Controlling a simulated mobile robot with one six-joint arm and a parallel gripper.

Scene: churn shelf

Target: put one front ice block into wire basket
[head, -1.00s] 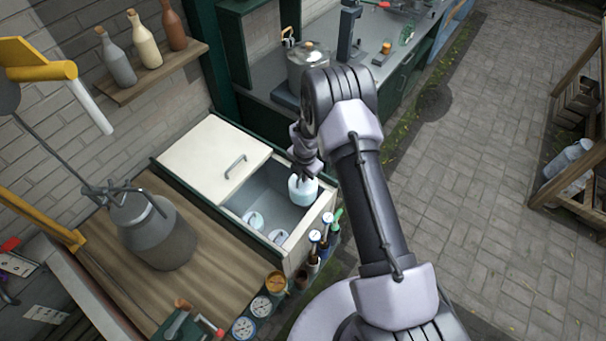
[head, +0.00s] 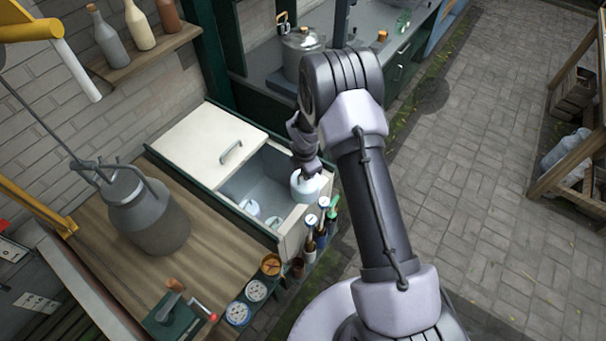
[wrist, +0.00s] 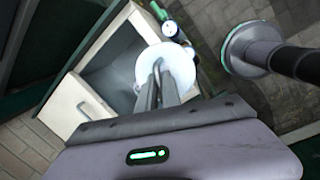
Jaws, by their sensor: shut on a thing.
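A pale, blue-white round ice block (head: 305,187) hangs from my gripper over the right end of the open cold box (head: 238,182). In the wrist view the ice block (wrist: 180,66) shows as a white disc, and my gripper (wrist: 158,76) is shut on its handle. The box rim is just beside or below the block; I cannot tell the exact height. Two other pale blocks, one to the left (head: 250,207) and one to the right (head: 272,220), sit low at the box's front. I cannot make out a wire basket in either view.
A cream lid (head: 208,143) covers the box's left part. Small bottles or gauges (head: 322,215) line its right side. A metal churn (head: 148,212) stands on the wooden counter (head: 105,245). A pot (head: 302,58) stands behind. The paved floor (head: 470,190) at right is open.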

